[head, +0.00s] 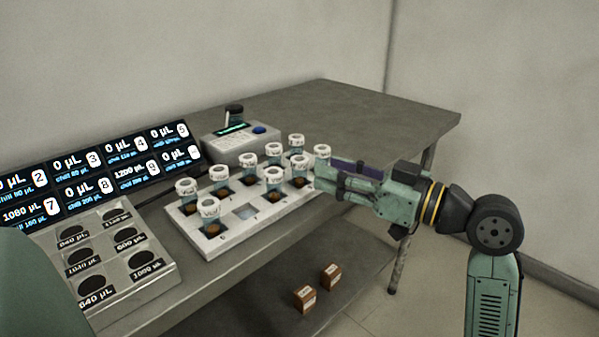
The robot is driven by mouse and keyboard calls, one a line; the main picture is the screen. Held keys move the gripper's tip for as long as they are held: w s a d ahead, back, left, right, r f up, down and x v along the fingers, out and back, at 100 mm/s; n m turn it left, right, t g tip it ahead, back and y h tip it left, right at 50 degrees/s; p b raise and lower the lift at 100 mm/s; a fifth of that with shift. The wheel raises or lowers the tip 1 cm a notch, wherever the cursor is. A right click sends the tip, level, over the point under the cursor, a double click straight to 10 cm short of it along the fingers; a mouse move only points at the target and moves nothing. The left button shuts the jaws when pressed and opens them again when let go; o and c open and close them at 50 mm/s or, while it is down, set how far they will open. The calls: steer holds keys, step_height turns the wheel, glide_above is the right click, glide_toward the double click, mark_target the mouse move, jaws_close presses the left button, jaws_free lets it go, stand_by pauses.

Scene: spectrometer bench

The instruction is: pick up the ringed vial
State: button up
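Several vials with white caps and dark contents stand upright in a white rack on the bench. I cannot make out a ring on any of them, so I cannot tell which is the ringed vial. The rack (191,237) has at least one empty place near its front middle. My gripper (324,175) reaches in from the right, level with the rack's right end. Its fingertips are close to a right-end vial (322,152) and another vial (299,168). The fingers overlap in this view, so their opening and any contact are hidden.
A grey instrument (240,146) with a small screen and a dark-capped vial on top stands behind the rack. A display panel (90,175) and a tray with dark round wells (155,262) are at left. The back right bench top (370,115) is clear. Two brown boxes (305,298) lie below.

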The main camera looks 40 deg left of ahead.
mark_target(307, 164)
steer(key=a, duration=0.2)
steer(key=a+p, duration=0.1)
steer(key=a, duration=0.2)
steer(key=s+a+p, duration=0.1)
steer(key=a, duration=0.1)
steer(key=shift+a+f, duration=0.15)
steer(key=shift+a, duration=0.15)
jaws_close()
